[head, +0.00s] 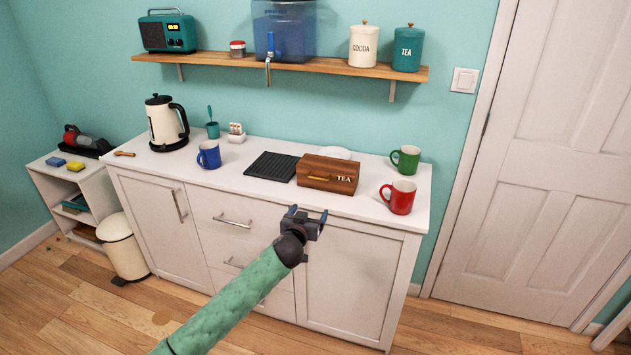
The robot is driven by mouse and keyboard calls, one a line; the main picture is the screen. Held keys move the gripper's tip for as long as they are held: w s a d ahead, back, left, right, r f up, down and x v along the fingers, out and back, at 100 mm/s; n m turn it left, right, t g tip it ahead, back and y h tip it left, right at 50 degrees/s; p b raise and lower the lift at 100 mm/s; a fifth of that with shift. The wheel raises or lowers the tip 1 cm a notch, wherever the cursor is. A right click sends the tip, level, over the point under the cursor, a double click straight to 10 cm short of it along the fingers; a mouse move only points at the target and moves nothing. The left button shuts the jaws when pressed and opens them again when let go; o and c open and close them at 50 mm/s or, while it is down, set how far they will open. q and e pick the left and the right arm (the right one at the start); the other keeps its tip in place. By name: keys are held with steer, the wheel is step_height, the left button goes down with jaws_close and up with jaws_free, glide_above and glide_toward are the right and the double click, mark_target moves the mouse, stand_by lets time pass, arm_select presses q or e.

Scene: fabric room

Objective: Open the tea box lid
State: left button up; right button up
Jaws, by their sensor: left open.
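A brown wooden tea box (327,174) marked TEA sits on the white counter, right of its middle, with a brass-coloured handle on its front. Its lid looks shut. My left gripper (306,214) is in front of the counter's front edge, below and a little left of the box in the picture. Its two blue-tipped fingers are apart with nothing between them. It does not touch the box. My right gripper is not in view.
A black ribbed mat (270,167) lies left of the box. A red mug (399,197) and a green mug (406,159) stand to its right, a blue mug (209,155) and a kettle (166,124) further left. A shelf (220,59) runs above the counter.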

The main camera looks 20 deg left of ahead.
arm_select(q)
steer(key=t, duration=0.1)
glide_toward(317, 178)
steer(key=shift+m+h, duration=0.3)
steer(key=shift+h, duration=0.1)
steer(key=w+p, duration=0.1)
steer(key=w, duration=0.2)
steer(key=w+p, duration=0.1)
steer(key=w, duration=0.3)
steer(key=shift+w+a+f, duration=0.1)
steer(key=shift+a+f, duration=0.05)
steer(key=shift+f, duration=0.05)
steer(key=shift+w+f, duration=0.1)
steer(key=shift+w, duration=0.65)
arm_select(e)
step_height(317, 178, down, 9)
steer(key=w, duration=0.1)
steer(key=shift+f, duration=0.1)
arm_select(q)
steer(key=c, duration=1.1)
steer(key=shift+c, duration=0.2)
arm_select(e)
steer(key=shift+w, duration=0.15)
arm_select(q)
steer(key=shift+r+p, duration=0.2)
steer(key=shift+p, duration=0.1)
